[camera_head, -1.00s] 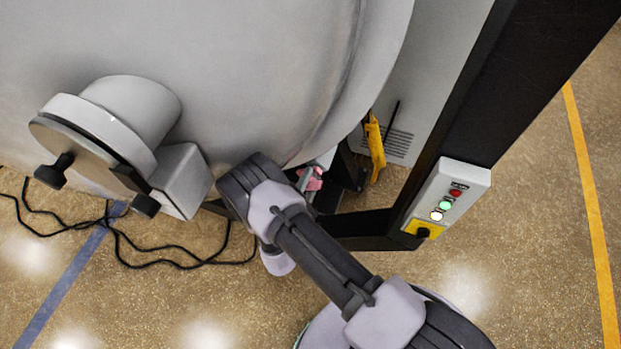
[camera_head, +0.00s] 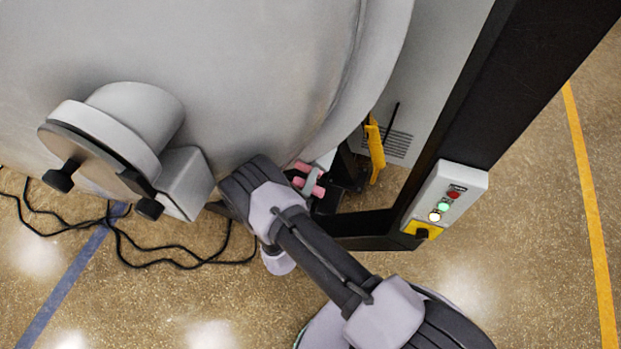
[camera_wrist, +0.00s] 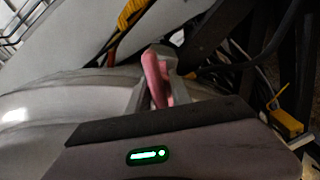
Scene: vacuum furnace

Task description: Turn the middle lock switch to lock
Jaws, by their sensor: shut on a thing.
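My gripper (camera_wrist: 158,84) is beyond the dark edge of the wrist housing in the wrist view. Pink and grey parts meet there, and it is shut on the lock switch (camera_wrist: 177,72). In the head view these pink and grey parts (camera_head: 309,182) show just past the end of my arm, under the rim of the big grey furnace door (camera_head: 250,70). My wrist hides part of this spot. I cannot tell exactly how far the switch is turned, and no other lock switch shows clearly.
A yellow handle (camera_head: 375,150) stands close to the right of the grip. A dark frame post (camera_head: 470,110) carries a control box (camera_head: 448,195) with red, green and white lights. Black cables (camera_head: 170,258) lie on the floor at left. Floor at the right is clear.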

